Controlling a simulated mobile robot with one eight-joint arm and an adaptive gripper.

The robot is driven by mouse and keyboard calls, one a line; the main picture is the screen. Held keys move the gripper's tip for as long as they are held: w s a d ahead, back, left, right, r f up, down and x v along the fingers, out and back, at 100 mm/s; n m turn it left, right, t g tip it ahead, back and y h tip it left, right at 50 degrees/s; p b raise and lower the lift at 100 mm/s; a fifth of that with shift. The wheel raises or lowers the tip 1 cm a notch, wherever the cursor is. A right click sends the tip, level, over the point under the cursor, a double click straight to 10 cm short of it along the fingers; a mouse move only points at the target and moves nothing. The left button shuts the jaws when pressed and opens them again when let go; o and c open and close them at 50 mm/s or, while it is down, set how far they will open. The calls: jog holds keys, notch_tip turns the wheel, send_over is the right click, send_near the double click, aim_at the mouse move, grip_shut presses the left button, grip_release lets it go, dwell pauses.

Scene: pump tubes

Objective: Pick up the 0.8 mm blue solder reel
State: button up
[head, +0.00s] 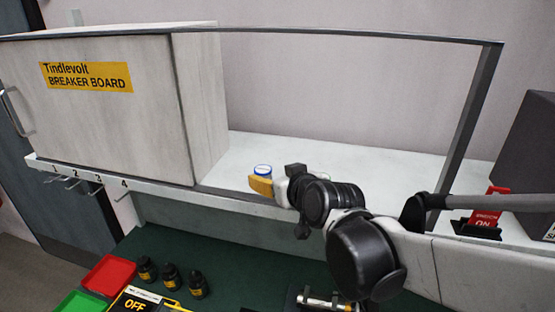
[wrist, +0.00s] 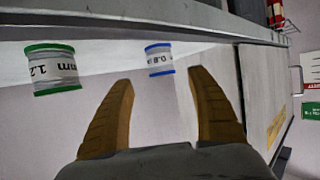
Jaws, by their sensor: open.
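The blue-rimmed solder reel (head: 262,170) stands on the white shelf behind the frame's front bar. In the wrist view the reel (wrist: 159,59) appears upside down, its label reading 0.8. It is centred beyond the tips of my gripper (wrist: 162,80). The two yellow-brown fingers are spread wide with nothing between them. In the head view my gripper (head: 262,185) reaches over the shelf's front edge, and one finger overlaps the lower part of the reel. A green-rimmed reel (wrist: 53,70) marked 1.2 stands to the left in the wrist view; I cannot see it in the head view.
The breaker board cabinet (head: 110,110) closes off the shelf's left side. Below, a green bench holds small black bottles (head: 171,277) and a red tray (head: 108,273).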

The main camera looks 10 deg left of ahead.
aim_at(266, 174)
jog(key=p+x, duration=0.1)
jog(key=x, duration=0.6)
jog(key=shift+a, duration=0.15)
jog(key=shift+s, duration=0.1)
jog(key=shift+c, duration=0.9)
jog(key=c, duration=1.3)
